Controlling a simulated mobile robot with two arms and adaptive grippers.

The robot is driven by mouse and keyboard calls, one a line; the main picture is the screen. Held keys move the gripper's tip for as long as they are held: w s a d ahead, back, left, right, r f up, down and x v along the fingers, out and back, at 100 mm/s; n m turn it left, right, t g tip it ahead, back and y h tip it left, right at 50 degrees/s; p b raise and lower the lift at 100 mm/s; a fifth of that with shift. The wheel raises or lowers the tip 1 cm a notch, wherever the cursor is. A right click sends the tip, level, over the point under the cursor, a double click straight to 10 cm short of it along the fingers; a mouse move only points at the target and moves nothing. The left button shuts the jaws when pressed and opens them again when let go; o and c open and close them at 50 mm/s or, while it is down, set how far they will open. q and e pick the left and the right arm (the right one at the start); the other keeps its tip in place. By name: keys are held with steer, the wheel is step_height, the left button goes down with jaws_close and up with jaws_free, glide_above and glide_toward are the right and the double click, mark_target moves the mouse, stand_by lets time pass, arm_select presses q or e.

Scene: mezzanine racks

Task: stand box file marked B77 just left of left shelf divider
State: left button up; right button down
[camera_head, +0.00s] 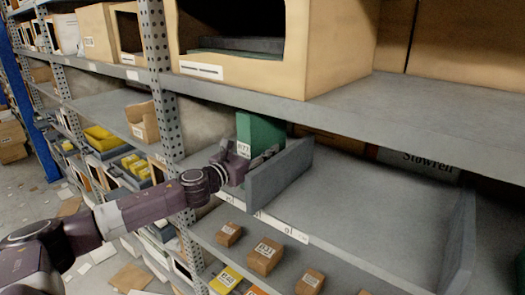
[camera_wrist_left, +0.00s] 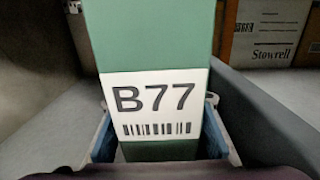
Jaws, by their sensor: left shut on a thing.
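The green box file marked B77 (camera_head: 262,133) is upright at the left end of the shelf bay. It also fills the middle of the left wrist view (camera_wrist_left: 155,50), where its label reads B77 above a barcode. My left gripper (camera_head: 245,160) is shut on the box file, with a finger on each side of it in the left wrist view (camera_wrist_left: 160,140). The left shelf divider (camera_head: 280,172) is a grey panel just right of the box file. I cannot tell whether the file's base touches the shelf. My right gripper is not in view.
A perforated upright post (camera_head: 160,75) stands left of the box file. The shelf right of the divider (camera_head: 370,205) is bare up to another grey divider (camera_head: 460,235). A Stowrell carton (camera_head: 418,162) stands behind. Small brown boxes (camera_head: 265,255) sit on the shelf below.

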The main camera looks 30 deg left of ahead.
mark_target(249, 157)
arm_select(q)
steer(key=shift+s+a+r, duration=0.1)
steer(key=shift+s+r, duration=0.1)
steer(key=shift+s, duration=0.75)
steer(key=shift+w+f, duration=0.15)
steer(key=shift+f, duration=0.05)
steer(key=o, duration=1.1)
steer(key=shift+w+d+f, duration=0.1)
steer(key=shift+w+d, duration=0.1)
steer(key=o, duration=0.3)
steer(key=shift+w, duration=0.1)
steer(key=shift+s+a, duration=0.1)
steer(key=shift+s, duration=0.15)
steer(key=shift+r, duration=0.3)
steer(key=shift+s+f, duration=0.1)
steer(key=shift+f, duration=0.2)
steer(key=s+b, duration=0.1)
steer(key=b, duration=0.1)
steer(key=s+b, duration=0.3)
steer(key=b, duration=0.1)
steer(key=shift+s+a+f, duration=0.1)
steer(key=shift+s+a, duration=0.1)
steer(key=shift+a, duration=0.2)
steer(key=s+b, duration=0.7)
steer(key=b, duration=0.7)
steer(key=shift+r, duration=0.3)
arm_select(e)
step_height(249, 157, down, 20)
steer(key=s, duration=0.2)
